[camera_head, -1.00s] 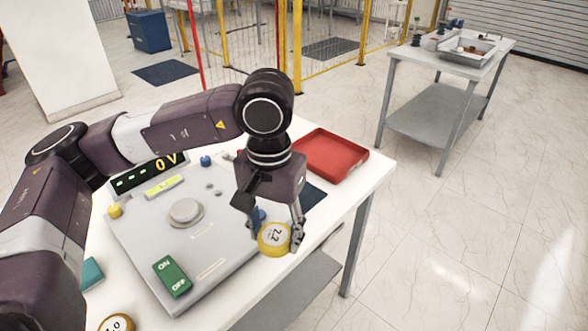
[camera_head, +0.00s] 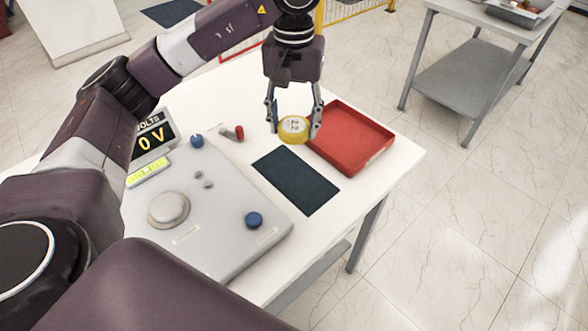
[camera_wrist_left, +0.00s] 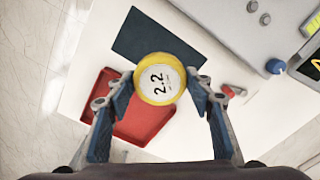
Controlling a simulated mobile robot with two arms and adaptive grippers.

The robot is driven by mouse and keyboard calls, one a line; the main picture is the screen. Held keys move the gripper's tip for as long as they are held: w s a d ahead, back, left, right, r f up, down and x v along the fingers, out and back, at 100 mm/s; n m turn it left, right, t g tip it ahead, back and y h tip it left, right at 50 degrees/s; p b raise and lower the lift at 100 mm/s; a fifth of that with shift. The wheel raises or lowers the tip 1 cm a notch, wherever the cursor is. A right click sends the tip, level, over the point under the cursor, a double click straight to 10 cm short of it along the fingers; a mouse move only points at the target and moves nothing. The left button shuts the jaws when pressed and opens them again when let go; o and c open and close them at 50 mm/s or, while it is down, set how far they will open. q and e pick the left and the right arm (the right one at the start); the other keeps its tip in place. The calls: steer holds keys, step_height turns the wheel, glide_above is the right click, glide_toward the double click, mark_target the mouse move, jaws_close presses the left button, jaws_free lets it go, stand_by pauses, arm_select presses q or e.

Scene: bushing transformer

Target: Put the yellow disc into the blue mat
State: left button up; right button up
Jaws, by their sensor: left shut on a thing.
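The yellow disc (camera_head: 293,129) has a white face marked 2.2. The disc also shows between the fingers in the left wrist view (camera_wrist_left: 159,79). The dark blue mat (camera_head: 296,181) lies flat and bare on the table, between the grey panel and the red tray. It also shows in the left wrist view (camera_wrist_left: 140,38), partly covered by the disc. My right gripper is not in view.
The red tray (camera_head: 352,141) stands empty just right of the gripper. A small red-and-grey part (camera_head: 233,133) lies behind the panel. A second table (camera_head: 460,80) stands at the back right.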

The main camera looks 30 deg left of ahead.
arm_select(q)
steer(key=p, duration=0.2)
glide_above(294, 177)
step_height(294, 177, down, 9)
steer(key=shift+f, duration=0.75)
step_height(294, 177, down, 3)
steer(key=shift+f+p, duration=0.2)
steer(key=shift+p, duration=0.4)
steer(key=shift+f, duration=0.35)
steer(key=o, duration=0.9)
steer(key=shift+f, duration=0.1)
steer(key=o, duration=0.5)
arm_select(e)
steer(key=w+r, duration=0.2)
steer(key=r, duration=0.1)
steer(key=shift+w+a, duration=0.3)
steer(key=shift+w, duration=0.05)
